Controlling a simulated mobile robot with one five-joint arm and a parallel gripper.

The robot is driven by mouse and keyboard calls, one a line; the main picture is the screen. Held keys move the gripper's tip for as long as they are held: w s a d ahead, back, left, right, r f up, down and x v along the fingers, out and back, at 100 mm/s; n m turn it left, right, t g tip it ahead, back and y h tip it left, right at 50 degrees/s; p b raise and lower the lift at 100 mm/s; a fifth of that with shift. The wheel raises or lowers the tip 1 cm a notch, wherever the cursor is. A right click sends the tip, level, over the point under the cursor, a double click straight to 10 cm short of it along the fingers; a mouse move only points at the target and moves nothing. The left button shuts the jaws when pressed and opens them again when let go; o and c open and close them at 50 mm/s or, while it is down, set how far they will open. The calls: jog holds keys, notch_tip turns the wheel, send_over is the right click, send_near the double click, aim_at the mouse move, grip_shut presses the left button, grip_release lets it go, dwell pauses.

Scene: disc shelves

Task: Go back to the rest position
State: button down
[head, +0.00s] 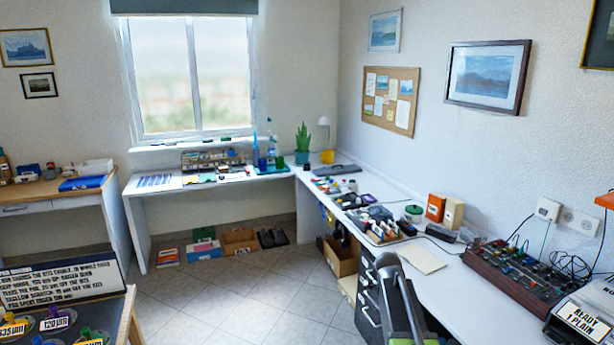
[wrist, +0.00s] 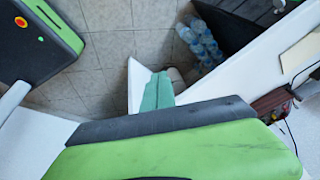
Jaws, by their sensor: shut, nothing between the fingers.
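My arm shows at the lower right of the head view as a grey and green upright form in front of the white bench. In the wrist view my gripper (wrist: 153,88) shows as white and teal finger parts beyond a dark-edged green body. Its fingers are shut and I see nothing held between them. It points over the tiled floor beside the bench.
A long white bench (head: 467,290) runs along the right wall with a dark red control panel (head: 520,272). A table at lower left holds labelled discs (head: 54,323). Bottles (wrist: 205,45) stand on the floor. The middle tiled floor (head: 240,300) is clear.

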jog(key=s+a+f+n+y, duration=0.1)
jog(key=s+a+n+y, duration=0.3)
jog(key=s+a+n, duration=1.1)
jog(key=a+n, duration=0.1)
jog(key=n, duration=0.4)
jog(key=shift+s+a+n+g, duration=0.2)
jog(key=shift+s+n+g, duration=0.05)
jog(key=shift+n+g, duration=0.05)
jog(key=shift+d, duration=0.15)
